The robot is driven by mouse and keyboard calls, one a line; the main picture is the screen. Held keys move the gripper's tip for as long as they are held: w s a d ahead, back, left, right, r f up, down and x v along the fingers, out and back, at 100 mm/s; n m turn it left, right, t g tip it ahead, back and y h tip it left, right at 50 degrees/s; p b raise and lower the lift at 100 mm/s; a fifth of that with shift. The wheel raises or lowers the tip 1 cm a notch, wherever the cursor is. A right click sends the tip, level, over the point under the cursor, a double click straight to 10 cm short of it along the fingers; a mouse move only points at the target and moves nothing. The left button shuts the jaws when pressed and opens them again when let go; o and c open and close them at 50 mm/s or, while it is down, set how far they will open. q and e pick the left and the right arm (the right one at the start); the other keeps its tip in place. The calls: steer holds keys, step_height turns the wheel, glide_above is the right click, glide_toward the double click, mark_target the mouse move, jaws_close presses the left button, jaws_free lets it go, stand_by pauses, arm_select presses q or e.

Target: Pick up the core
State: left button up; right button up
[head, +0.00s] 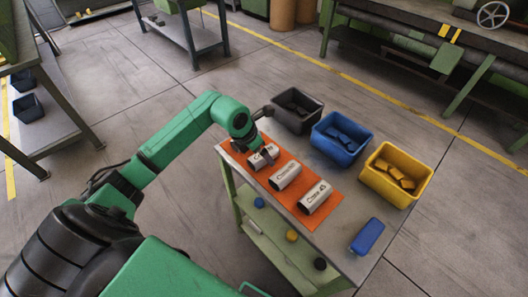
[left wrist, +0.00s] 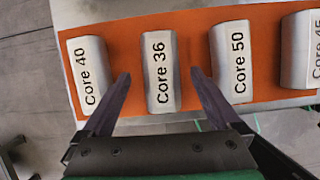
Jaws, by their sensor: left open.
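Silver cores lie in a row on an orange mat (left wrist: 200,60). In the left wrist view they read Core 40 (left wrist: 88,75), Core 36 (left wrist: 160,60), Core 50 (left wrist: 230,60) and Core 45 (left wrist: 302,50), the last cut off by the frame edge. My left gripper (left wrist: 160,74) is open, its fingertips on either side of Core 36, apart from it in the picture. Its height above the core is hard to tell. In the head view my left gripper (head: 262,153) partly hides the far end of the row. My right gripper is not in view.
Along the table's far side stand a black bin (head: 296,110), a blue bin (head: 341,138) and a yellow bin (head: 396,173), with pieces inside. A blue case (head: 367,236) lies at the near right. Small round items sit on the lower shelf (head: 270,232).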

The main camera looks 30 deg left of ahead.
arm_select(q)
steer(key=shift+w+d+f, duration=0.15)
steer(key=shift+d+f, duration=0.05)
steer(key=shift+f, duration=0.65)
steer(key=shift+w+f, duration=0.1)
steer(key=c, duration=1.5)
jaws_close()
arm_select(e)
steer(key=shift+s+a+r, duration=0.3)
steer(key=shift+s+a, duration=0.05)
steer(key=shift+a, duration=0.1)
arm_select(q)
steer(key=shift+w, duration=0.1)
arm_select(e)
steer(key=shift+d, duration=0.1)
arm_select(q)
steer(key=shift+r, duration=0.45)
step_height(320, 180, up, 19)
steer(key=b, duration=0.3)
steer(key=shift+r, duration=0.15)
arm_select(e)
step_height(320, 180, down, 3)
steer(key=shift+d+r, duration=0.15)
